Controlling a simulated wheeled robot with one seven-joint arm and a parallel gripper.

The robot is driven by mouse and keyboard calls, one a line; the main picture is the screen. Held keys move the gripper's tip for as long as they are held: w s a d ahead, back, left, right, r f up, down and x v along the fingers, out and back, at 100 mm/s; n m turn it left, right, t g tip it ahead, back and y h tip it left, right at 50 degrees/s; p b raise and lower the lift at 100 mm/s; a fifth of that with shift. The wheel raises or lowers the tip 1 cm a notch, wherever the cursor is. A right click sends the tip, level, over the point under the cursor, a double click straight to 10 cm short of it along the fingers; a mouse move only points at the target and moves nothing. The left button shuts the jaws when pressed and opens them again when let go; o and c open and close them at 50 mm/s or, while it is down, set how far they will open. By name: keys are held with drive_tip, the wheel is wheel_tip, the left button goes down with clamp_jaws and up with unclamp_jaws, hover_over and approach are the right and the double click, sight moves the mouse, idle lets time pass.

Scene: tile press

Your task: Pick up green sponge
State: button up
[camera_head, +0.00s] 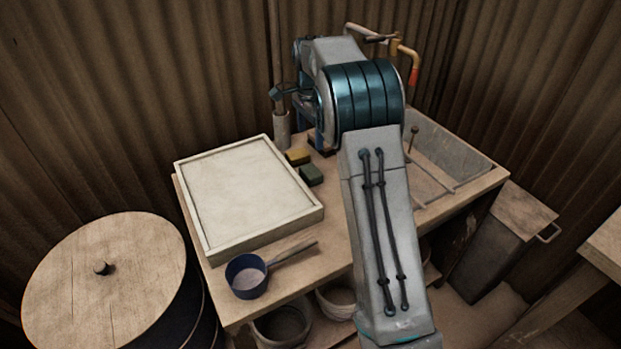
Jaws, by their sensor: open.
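The green sponge (311,175) is a small dark green block. It lies flat on the wooden worktop (335,232), just right of the pale framed board. My gripper (284,97) is only partly in view, behind and left of my arm's teal joint. It is open, above and behind the sponge and apart from it. Much of my wrist is hidden by my own arm.
A yellow sponge (298,156) lies close behind the green one. The framed board (245,190) covers the worktop's left part. A blue ladle (247,283) lies in front. A grey sink (450,150) is at right, with a tap (408,57). A lidded drum (105,268) stands left.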

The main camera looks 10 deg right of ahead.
hover_over(311, 171)
drive_tip(key=f, duration=0.8)
drive_tip(key=shift+w+a+b, duration=0.1)
drive_tip(key=shift+w+b, duration=0.1)
drive_tip(key=shift+b, duration=0.2)
drive_tip(key=shift+s+f, duration=0.15)
drive_tip(key=shift+f, duration=2.95)
drive_tip(key=shift+c, duration=0.3)
drive_tip(key=c, duration=0.7)
drive_tip(key=shift+c, duration=0.2)
drive_tip(key=shift+r, duration=0.1)
